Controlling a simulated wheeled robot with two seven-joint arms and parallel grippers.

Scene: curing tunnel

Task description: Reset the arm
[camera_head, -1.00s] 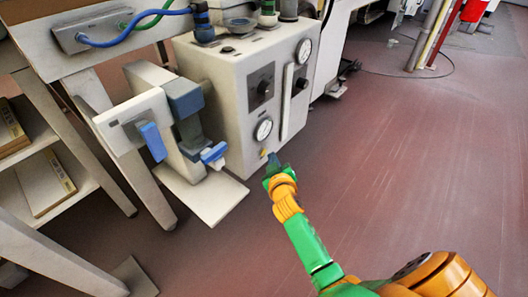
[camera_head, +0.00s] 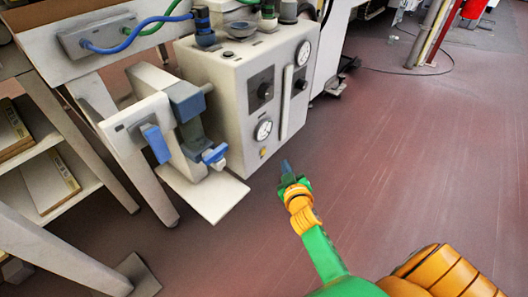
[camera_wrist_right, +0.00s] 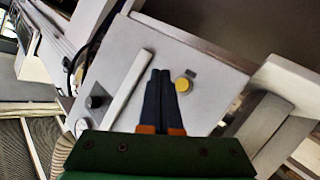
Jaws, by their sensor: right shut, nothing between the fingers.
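My right arm, green and orange, reaches up from the lower right in the head view. Its gripper (camera_head: 287,168) is in front of the grey control box (camera_head: 228,100), a little right of its lower corner, apart from it as far as I can tell. In the right wrist view the two dark fingers (camera_wrist_right: 160,75) lie together with nothing between them. They point toward the box's panel, beside a yellow button (camera_wrist_right: 183,85). My left gripper is in neither view.
A pale bench (camera_head: 65,70) with blue and green hoses stands at the left. A clamp-like fixture with a blue lever (camera_head: 156,144) and a flat plate (camera_head: 215,196) juts out beside the box. A shelf (camera_head: 50,185) is at far left. The reddish floor (camera_head: 420,160) on the right is open.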

